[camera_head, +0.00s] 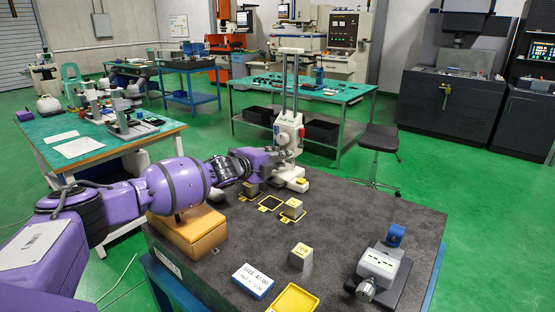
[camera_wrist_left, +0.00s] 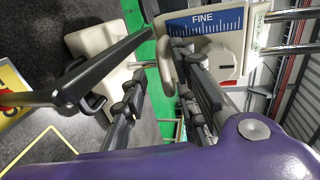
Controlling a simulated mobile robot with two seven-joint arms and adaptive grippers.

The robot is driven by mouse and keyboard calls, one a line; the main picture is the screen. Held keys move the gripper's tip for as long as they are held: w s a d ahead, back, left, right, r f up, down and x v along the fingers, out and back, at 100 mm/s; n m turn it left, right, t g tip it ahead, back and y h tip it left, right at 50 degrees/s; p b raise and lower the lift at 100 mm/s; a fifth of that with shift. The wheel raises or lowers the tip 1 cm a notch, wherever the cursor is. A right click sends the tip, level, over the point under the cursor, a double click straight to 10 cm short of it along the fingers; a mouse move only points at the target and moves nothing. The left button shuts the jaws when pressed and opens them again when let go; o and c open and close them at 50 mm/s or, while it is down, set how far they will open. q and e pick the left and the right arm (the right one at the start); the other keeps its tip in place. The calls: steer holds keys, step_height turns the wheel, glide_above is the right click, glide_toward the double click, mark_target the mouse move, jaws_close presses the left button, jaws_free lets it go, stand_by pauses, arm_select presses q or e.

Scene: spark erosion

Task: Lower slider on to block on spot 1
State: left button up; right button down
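The height gauge stands at the table's back edge, with its white slider (camera_head: 288,130) on twin upright posts. The slider's body with the blue FINE scale (camera_wrist_left: 205,22) fills the top of the left wrist view. My left gripper (camera_head: 276,154) is at the slider's left side. In the wrist view its two dark fingers (camera_wrist_left: 160,72) stand apart, close to the slider; contact cannot be told. A dark block (camera_head: 250,189) sits below my wrist, partly hidden, at the left end of the marked spots. A block (camera_head: 292,207) stands on spot 3. My right gripper is not in view.
Nearer are a TOP block (camera_head: 301,256), a white-and-blue SIZE 40.00 box (camera_head: 253,281), a yellow tray (camera_head: 293,299) and a grey device (camera_head: 378,265).

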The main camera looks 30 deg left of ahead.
arm_select(q)
steer(key=v, duration=1.2)
stand_by(0.6)
